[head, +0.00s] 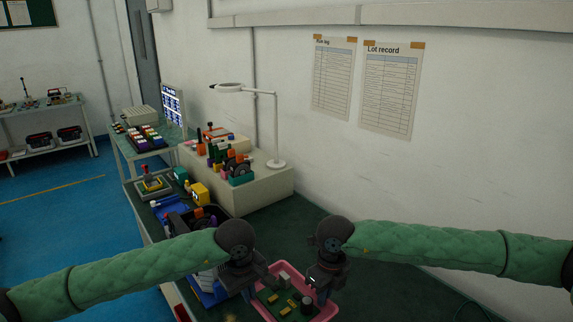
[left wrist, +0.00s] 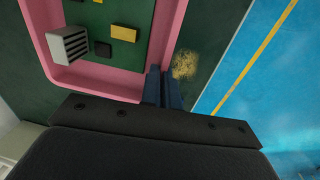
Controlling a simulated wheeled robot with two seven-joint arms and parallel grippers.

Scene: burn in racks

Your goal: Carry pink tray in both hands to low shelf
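The pink tray (head: 263,311) is at the bottom centre of the head view, cut off by the lower edge. It carries a green board with yellow, grey and black parts. My left gripper (head: 250,292) is at its left rim. In the left wrist view, the two blue fingers (left wrist: 163,88) are close together across the wall of the pink tray (left wrist: 105,84). My right gripper (head: 322,292) is at the tray's right rim; its fingers are mostly hidden. I cannot tell whether the tray rests on the dark green tabletop or hangs just above it.
A beige block (head: 262,193) with a white lamp (head: 274,130) stands against the wall. Bins and coloured parts crowd the bench to the left. A low-shelved rack (head: 45,148) stands far left across open blue floor (head: 55,215). Bare tabletop (head: 400,290) lies to the right.

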